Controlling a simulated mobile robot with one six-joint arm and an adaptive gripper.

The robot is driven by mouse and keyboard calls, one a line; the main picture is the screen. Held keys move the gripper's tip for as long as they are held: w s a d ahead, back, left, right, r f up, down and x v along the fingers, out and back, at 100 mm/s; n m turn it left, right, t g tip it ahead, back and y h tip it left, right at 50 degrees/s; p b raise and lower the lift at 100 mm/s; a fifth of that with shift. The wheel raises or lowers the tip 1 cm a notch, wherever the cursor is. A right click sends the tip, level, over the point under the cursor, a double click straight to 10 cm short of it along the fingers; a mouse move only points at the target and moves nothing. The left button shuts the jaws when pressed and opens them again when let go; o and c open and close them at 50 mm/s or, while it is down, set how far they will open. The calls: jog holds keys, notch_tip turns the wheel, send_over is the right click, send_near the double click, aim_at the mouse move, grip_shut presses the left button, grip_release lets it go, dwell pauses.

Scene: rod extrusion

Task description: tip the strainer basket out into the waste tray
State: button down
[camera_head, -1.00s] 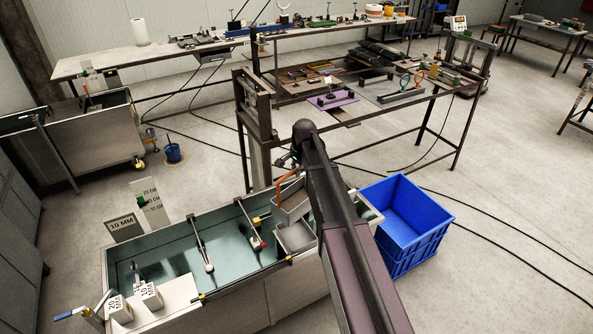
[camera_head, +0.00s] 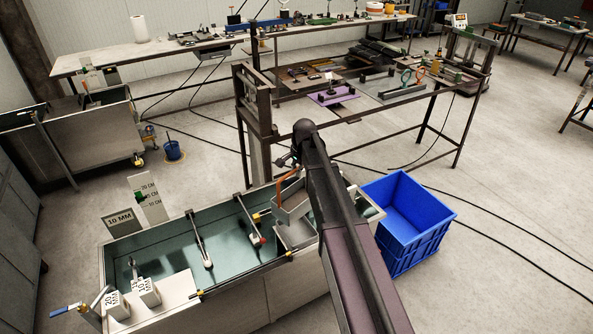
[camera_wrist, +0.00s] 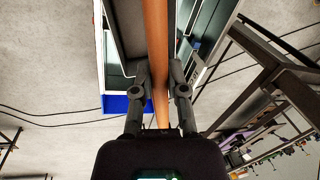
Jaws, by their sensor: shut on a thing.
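The strainer basket (camera_head: 291,213) is a small grey box with an orange handle, over the right end of the water trough (camera_head: 180,254). My gripper (camera_head: 290,163) is shut on the orange handle, which runs between its two fingers (camera_wrist: 160,92) in the wrist view. The basket hangs below the gripper and looks roughly upright; its contents cannot be made out. A grey tray-like surface (camera_head: 299,238) lies just below it at the trough's right end. I cannot tell whether they touch, or whether this is the waste tray. My arm hides part of that end.
A blue crate (camera_head: 409,211) stands on the floor right of the trough; its visible inside looks empty. Rods with clamps (camera_head: 200,240) cross the trough. White weights (camera_head: 149,292) stand at its left end. A dark metal workbench (camera_head: 345,85) stands behind.

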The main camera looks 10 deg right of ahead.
jog(key=shift+w+a+f+g+h, duration=0.1)
jog(key=shift+w+a+g+h, duration=0.2)
jog(key=shift+w+a+g, duration=0.25)
jog(key=shift+w+a+f+g+h, duration=0.1)
jog(key=shift+w+a+g+h, duration=0.25)
jog(key=shift+w, duration=0.35)
jog(key=shift+w+a+f+g+h+b, duration=0.2)
jog(key=shift+w+a+g+h+b, duration=0.15)
jog(key=shift+w+g, duration=0.2)
jog(key=shift+w+a+f+g+h+b, duration=0.2)
jog(key=shift+w+a+g+h, duration=0.1)
jog(key=shift+w+a+g, duration=0.25)
jog(key=shift+d, duration=0.1)
jog(key=shift+w, duration=0.1)
